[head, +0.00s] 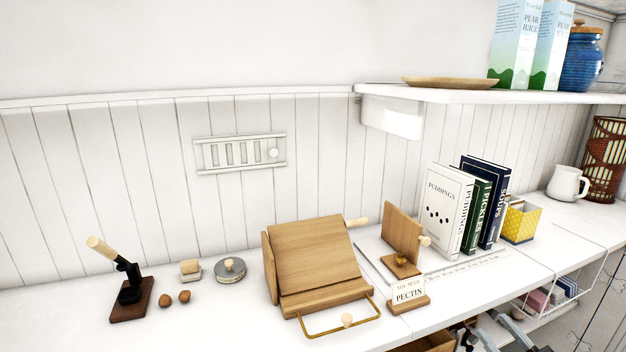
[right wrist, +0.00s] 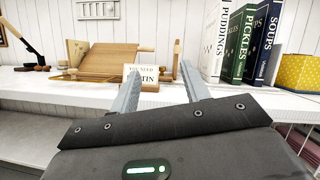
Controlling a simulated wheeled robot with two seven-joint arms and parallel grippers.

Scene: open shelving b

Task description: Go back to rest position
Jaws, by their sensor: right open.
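My right gripper (head: 488,335) shows at the bottom edge of the head view, in front of and below the counter's front edge. In the right wrist view its two grey fingers (right wrist: 160,82) are spread apart with nothing between them. Beyond them stand the PECTIN sign (right wrist: 147,76) and the wooden book stand (right wrist: 108,62), apart from the fingers as far as I can tell. My left gripper is not in view.
The counter (head: 215,325) holds the wooden stand (head: 315,255), the sign (head: 408,293), upright books (head: 445,208), a yellow box (head: 521,222) and a white jug (head: 568,184). A wire basket (head: 560,300) hangs below at right. An upper shelf (head: 450,96) carries cartons and a blue jar.

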